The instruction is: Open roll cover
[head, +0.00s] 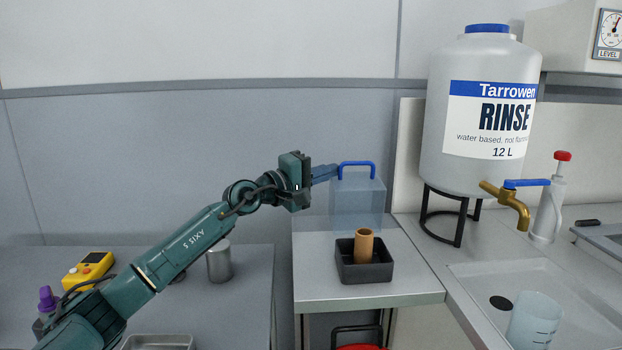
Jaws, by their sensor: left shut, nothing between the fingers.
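A translucent blue cover (357,205) stands upright behind a black open-topped tray (365,272), with a blue bar handle (357,164) along its top. A brown roll (364,246) stands upright in the tray, and nothing lies over its top. My left gripper (330,172) is shut and empty, its blue fingers at the left end of the handle. I cannot tell whether the fingertips touch the handle or are just in front of or behind it. My right gripper is not in view.
The tray stands on a small grey side table (410,270). To its right are a large rinse tank (480,110) with a brass tap (507,200), a pump bottle (548,210) and a sink with a beaker (533,322). A metal cup (219,262) and yellow device (88,270) stand at left.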

